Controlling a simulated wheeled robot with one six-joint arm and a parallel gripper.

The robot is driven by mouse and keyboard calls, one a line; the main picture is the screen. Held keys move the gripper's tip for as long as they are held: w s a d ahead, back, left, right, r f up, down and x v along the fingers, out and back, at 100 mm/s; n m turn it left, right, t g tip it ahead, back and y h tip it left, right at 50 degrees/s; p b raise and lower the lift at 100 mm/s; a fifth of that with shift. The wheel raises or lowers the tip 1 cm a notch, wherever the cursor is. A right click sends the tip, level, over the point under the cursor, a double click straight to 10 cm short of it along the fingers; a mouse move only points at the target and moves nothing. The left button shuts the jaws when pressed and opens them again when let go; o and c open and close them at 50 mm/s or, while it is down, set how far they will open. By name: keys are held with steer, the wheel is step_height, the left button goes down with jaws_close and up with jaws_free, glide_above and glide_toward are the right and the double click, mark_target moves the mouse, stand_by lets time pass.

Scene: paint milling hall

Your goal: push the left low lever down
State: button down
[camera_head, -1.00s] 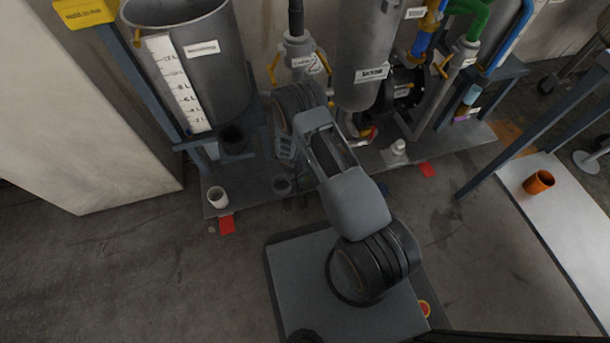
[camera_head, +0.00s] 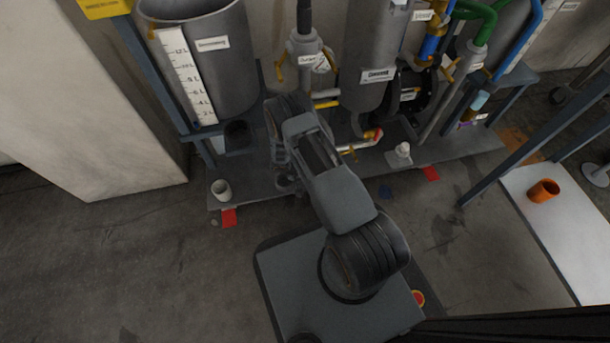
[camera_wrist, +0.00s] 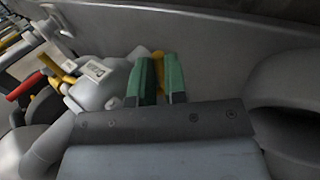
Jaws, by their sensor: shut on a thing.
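My gripper (camera_wrist: 158,80) shows in the wrist view as two green fingers close together. A yellow piece (camera_wrist: 158,58), which looks like a lever handle, shows at and between their tips; most of it is hidden by the fingers. A grey valve body (camera_wrist: 105,85) with a white label lies just left of the fingers. In the head view my arm covers the gripper and the spot it works at. I cannot tell from there how far down the lever is.
A second yellow handle (camera_wrist: 55,68) and a red handle (camera_wrist: 25,87) are at the left of the wrist view. In the head view, a grey tank (camera_head: 210,70) and a cylinder (camera_head: 372,60) flank my arm.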

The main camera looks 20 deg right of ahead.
steer(key=c, duration=1.1)
jaws_free()
steer(key=shift+c, duration=0.2)
steer(key=shift+r, duration=0.35)
step_height(320, 180, up, 3)
steer(key=shift+f+p, duration=0.15)
steer(key=shift+p, duration=0.75)
steer(key=s+a+r+p, duration=0.1)
steer(key=s+r+p, duration=0.1)
steer(key=s+r, duration=0.2)
steer(key=s+a+r+p, duration=0.1)
steer(key=s+r+p, duration=0.2)
steer(key=s, duration=0.6)
step_height(320, 180, up, 2)
steer(key=shift+s+a+r+p, duration=0.15)
steer(key=shift+s+r+p, duration=0.1)
steer(key=shift+s+p, duration=0.15)
